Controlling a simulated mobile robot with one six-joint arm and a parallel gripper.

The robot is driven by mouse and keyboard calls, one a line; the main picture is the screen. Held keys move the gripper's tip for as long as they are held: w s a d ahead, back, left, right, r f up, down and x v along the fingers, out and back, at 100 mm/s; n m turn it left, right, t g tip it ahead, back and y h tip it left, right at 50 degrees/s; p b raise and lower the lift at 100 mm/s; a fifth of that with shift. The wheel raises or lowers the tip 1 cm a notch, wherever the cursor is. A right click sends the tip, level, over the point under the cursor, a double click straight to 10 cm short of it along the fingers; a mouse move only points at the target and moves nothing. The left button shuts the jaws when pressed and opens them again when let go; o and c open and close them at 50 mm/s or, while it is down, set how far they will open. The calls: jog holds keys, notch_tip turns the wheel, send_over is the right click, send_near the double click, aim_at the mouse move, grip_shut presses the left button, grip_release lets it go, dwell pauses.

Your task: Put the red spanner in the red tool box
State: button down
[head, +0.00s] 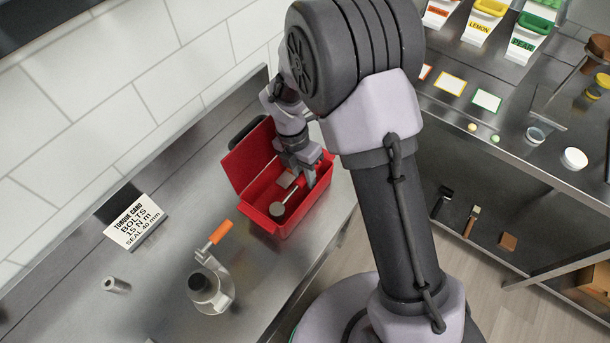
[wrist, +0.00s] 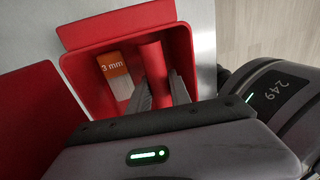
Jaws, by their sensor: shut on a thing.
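The red tool box (head: 308,215) stands open on the steel bench in the head view, its lid tilted back at the left. Its red rim (wrist: 130,55) also shows in the wrist view. My gripper (head: 304,176) reaches down into the box. In the wrist view my gripper (wrist: 160,85) has its two grey fingers on either side of a red bar, the red spanner's handle (wrist: 152,58), and is shut on it. The spanner is inside the box opening. I cannot tell whether it touches the floor of the box.
An orange-and-white "3 mm" piece (wrist: 116,72) lies in the box. A torque card (head: 136,221), a metal cylinder (head: 116,285) and an orange-handled device (head: 211,287) stand on the bench. Shelves are at the right.

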jog(key=shift+f, duration=0.5)
jog(key=c, duration=1.5)
grip_release()
